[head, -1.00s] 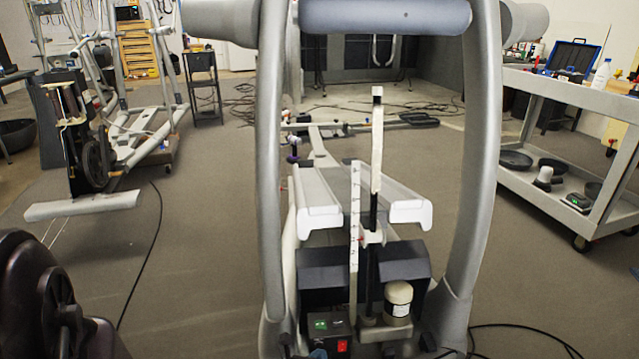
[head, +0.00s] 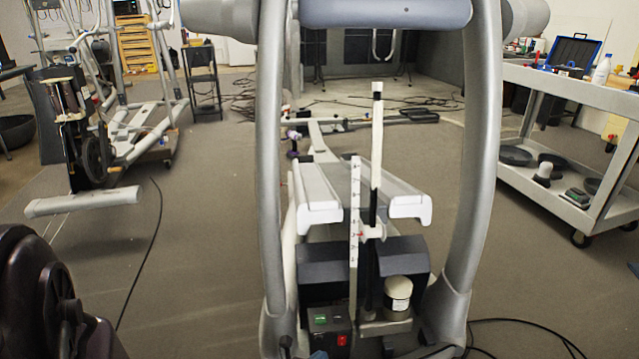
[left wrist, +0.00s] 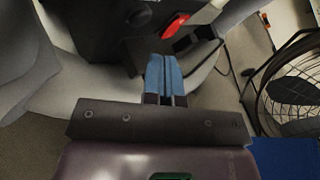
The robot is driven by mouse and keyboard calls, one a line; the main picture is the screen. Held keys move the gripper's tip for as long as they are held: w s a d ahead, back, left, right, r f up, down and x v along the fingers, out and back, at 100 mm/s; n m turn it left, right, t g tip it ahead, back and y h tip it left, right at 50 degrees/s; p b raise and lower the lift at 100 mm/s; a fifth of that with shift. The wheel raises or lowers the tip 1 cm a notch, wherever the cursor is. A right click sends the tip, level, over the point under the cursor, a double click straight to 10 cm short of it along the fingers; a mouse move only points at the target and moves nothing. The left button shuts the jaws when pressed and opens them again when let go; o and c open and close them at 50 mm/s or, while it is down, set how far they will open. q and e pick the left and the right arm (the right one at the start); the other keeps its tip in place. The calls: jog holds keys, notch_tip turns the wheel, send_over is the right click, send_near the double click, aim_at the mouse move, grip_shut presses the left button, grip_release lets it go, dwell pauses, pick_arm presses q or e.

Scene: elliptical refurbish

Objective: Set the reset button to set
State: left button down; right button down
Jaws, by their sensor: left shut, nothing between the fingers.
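A black control box (head: 325,331) sits low on the front of the elliptical machine. It carries a small red switch (head: 342,340) and a small green patch (head: 320,320); I cannot read which is the reset button. In the left wrist view a red button-like part (left wrist: 175,25) shows on a black housing. My left gripper (left wrist: 165,62) has blue fingers held together, empty, pointing at the housing just below the red part. I cannot tell whether they touch it. In the head view its blue tip (head: 319,354) barely shows at the bottom edge. My right gripper is not in view.
The machine's grey curved uprights (head: 268,180) stand on both sides of the box. A cream cylinder (head: 398,293) is right of it. A cart (head: 560,95) with tools stands at the right. A black cable (head: 150,250) lies on open floor at the left.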

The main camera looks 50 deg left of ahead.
pick_arm(q)
jog(key=d, duration=0.1)
jog(key=s+d, duration=0.2)
jog(key=d, duration=0.1)
jog(key=shift+s+p, duration=0.25)
jog(key=shift+p, duration=0.05)
dwell(0.5)
